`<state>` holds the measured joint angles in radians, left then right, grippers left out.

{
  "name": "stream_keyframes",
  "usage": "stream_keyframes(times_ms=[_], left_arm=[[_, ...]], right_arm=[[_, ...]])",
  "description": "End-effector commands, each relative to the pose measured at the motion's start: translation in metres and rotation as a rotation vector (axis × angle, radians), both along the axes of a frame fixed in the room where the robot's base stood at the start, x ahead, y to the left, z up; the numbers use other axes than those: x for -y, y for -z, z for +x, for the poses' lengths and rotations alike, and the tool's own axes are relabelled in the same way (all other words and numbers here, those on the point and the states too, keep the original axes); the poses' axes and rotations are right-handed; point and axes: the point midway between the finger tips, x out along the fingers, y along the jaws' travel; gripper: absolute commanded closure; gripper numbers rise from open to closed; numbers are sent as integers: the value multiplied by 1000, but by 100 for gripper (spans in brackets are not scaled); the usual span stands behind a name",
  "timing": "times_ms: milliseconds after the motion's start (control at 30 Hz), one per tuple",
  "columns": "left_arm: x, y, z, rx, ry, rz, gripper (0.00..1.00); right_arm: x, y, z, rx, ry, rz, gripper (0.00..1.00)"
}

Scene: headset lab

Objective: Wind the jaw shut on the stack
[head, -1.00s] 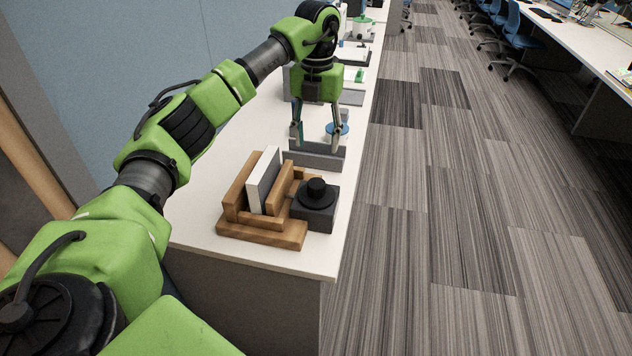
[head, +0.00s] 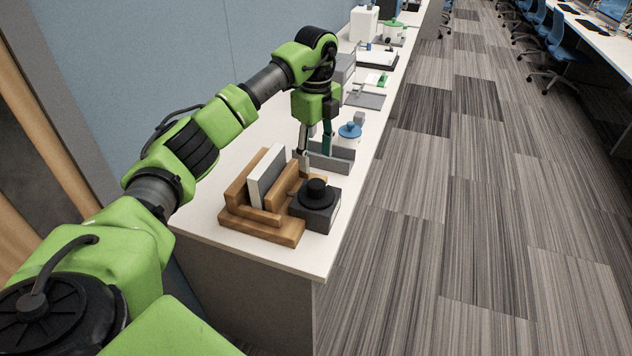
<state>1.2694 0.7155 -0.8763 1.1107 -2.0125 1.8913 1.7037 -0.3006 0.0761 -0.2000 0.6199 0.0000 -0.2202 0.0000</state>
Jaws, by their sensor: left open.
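A wooden vise-like press (head: 262,229) stands near the front end of the white table. A white and grey stack (head: 266,176) stands upright between its wooden back wall (head: 241,181) and its wooden jaw (head: 282,186). Space shows between the stack and the jaw. A dark box with a round black knob (head: 317,190) on top sits at the jaw's right side. My left gripper (head: 314,158) points down, open, behind the press and above the knob in the picture. Its fingertips are partly hidden behind the press and seem empty. My right gripper is out of view.
A low grey tray or holder (head: 333,161) stands just behind the press, close to my left gripper. A blue-lidded pot (head: 349,133) is beyond it. Farther back are a grey mat (head: 366,100) and several devices. The table edge is close on the right.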

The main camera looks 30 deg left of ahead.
Motion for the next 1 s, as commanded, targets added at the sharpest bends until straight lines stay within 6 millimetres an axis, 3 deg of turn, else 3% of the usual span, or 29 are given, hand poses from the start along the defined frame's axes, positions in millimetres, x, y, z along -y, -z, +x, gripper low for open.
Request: stream_keyframes(times_ms=[200, 400, 600, 867, 900, 1000], left_arm=[[0, 47, -1, -4, 3, 0, 51], [1, 80, -1, -1, 3, -1, 51], [0, 94, 0, 0, 3, 0, 51], [0, 97, 0, 1, 3, 0, 51], [0, 97, 0, 1, 3, 0, 53], [0, 96, 0, 1, 3, 0, 79]], right_arm=[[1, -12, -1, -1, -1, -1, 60], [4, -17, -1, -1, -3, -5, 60], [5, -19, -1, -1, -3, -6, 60], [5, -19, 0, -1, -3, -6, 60], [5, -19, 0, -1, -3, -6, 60], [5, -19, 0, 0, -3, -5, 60]])
